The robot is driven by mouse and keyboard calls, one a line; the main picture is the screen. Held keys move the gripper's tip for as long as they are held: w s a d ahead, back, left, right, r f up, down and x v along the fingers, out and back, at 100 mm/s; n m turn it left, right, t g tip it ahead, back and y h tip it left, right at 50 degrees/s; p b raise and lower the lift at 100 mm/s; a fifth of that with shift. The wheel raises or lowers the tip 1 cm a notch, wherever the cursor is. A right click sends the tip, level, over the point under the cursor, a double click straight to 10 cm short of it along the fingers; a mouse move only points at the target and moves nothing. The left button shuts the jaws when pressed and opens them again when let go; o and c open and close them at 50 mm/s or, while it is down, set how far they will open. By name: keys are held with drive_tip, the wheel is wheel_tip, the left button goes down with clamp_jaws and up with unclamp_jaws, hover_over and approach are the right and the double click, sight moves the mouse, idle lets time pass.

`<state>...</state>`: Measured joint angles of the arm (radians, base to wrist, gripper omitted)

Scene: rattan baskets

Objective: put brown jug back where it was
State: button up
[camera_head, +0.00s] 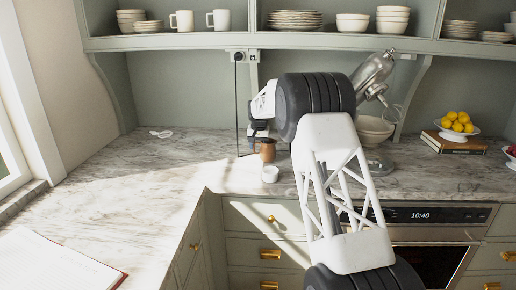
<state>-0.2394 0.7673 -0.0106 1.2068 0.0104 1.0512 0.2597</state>
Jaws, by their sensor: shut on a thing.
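The brown jug (267,152) is small and looks upright, at the back of the marble counter below the wall socket. My gripper (260,139) reaches down from my arm at the jug's upper left. It is shut on the jug, though the fingers are small and partly hidden. I cannot tell whether the jug's base touches the counter.
A small white cup (270,174) stands just in front of the jug. A black cord (237,105) hangs behind from the socket. A silver stand mixer (373,72) with its bowl (372,134) stands to the right. The left counter (110,190) is mostly clear.

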drive_tip(key=shift+f, duration=0.4)
drive_tip(key=o, duration=1.2)
drive_tip(key=shift+f, duration=0.15)
wheel_tip(320, 180, up, 12)
drive_tip(key=s, duration=0.1)
drive_tip(key=shift+s+d, duration=0.25)
idle(0.5)
